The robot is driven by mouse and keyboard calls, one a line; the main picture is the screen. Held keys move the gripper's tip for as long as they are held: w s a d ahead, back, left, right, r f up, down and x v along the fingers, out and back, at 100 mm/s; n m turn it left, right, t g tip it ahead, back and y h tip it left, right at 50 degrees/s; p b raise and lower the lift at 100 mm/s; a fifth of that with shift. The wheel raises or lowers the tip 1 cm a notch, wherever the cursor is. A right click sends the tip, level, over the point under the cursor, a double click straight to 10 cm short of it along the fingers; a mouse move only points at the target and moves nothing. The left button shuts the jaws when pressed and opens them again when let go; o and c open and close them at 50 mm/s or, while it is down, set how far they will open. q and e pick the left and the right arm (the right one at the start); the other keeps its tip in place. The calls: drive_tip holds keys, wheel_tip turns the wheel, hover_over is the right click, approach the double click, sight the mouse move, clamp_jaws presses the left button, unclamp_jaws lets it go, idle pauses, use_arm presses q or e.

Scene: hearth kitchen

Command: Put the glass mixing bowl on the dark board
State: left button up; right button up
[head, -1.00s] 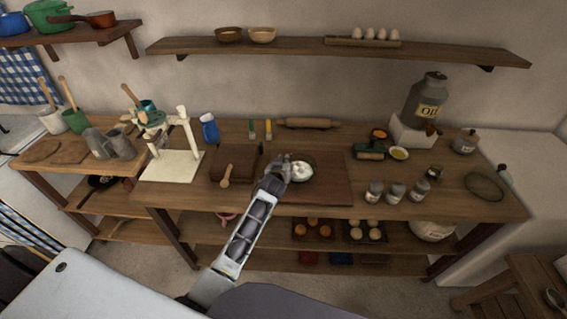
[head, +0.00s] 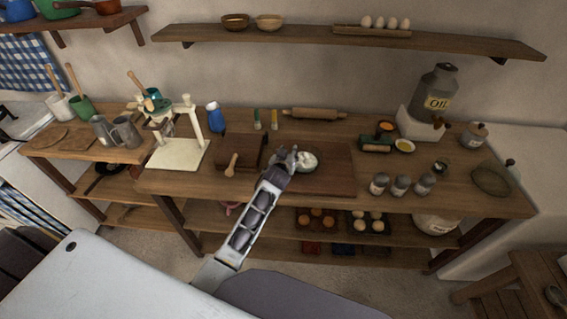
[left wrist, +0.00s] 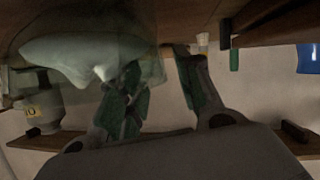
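The glass mixing bowl (head: 308,161), with white contents, is at the left part of the dark board (head: 335,178) in the head view. I cannot tell whether it rests on the board. My left gripper (head: 284,158) is at the bowl's left side. In the left wrist view the clear bowl (left wrist: 85,50) fills the upper left. The left gripper's fingers (left wrist: 162,90) are apart; one overlaps the glass and the other is beyond the bowl's edge. Contact with the wall is unclear. My right gripper is not in view.
A dark brown block (head: 243,152) with a wooden spoon lies left of the bowl. A rolling pin (head: 315,114) lies behind. The board's right part is clear.

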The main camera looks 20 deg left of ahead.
use_arm(q)
drive_tip(key=v, duration=1.1)
drive_tip(key=shift+b, duration=0.4)
